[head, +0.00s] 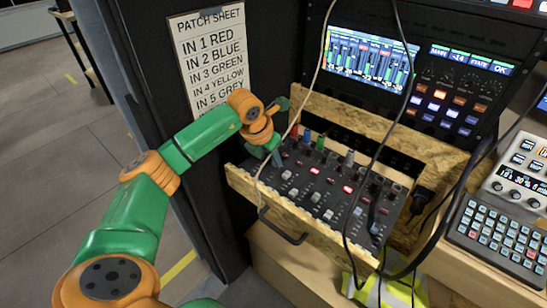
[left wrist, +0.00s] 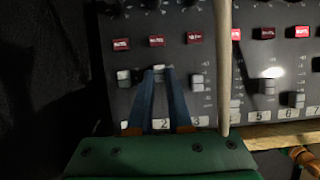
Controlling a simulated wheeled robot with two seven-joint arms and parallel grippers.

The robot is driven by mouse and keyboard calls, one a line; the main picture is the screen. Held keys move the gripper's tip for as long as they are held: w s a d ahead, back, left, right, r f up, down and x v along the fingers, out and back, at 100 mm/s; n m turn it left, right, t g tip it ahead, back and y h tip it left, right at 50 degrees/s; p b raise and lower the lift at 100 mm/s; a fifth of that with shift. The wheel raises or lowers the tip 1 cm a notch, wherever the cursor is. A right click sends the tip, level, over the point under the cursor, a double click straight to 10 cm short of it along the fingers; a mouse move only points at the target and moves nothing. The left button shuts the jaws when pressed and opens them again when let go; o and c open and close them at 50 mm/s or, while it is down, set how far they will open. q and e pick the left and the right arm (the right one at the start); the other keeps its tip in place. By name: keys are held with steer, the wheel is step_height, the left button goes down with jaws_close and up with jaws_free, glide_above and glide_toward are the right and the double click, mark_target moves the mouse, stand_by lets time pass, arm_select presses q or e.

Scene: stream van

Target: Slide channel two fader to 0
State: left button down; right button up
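The mixer panel (head: 318,182) sits in a wooden drawer-like tray, with lit red mute buttons and several faders. My left gripper (head: 277,158) reaches down to its left side. In the left wrist view its two blue fingers (left wrist: 158,78) straddle the pale cap of the channel two fader (left wrist: 158,69), above the label 2 (left wrist: 163,124). The fingertips are close together on either side of the cap; whether they press on it cannot be told. Much of the channel two slot and its scale is hidden by the fingers. My right gripper is in neither view.
The channel one fader (left wrist: 123,78) and channel three fader (left wrist: 197,82) stand close on either side. A pale cable (left wrist: 224,60) hangs across the panel right of channel three. A black cable (head: 372,160) crosses farther right. A rack screen (head: 365,60) stands behind.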

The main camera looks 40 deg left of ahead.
arm_select(q)
steer(key=c, duration=0.8)
jaws_free()
steer(key=shift+s, duration=0.25)
steer(key=shift+w, duration=0.15)
steer(key=v, duration=0.7)
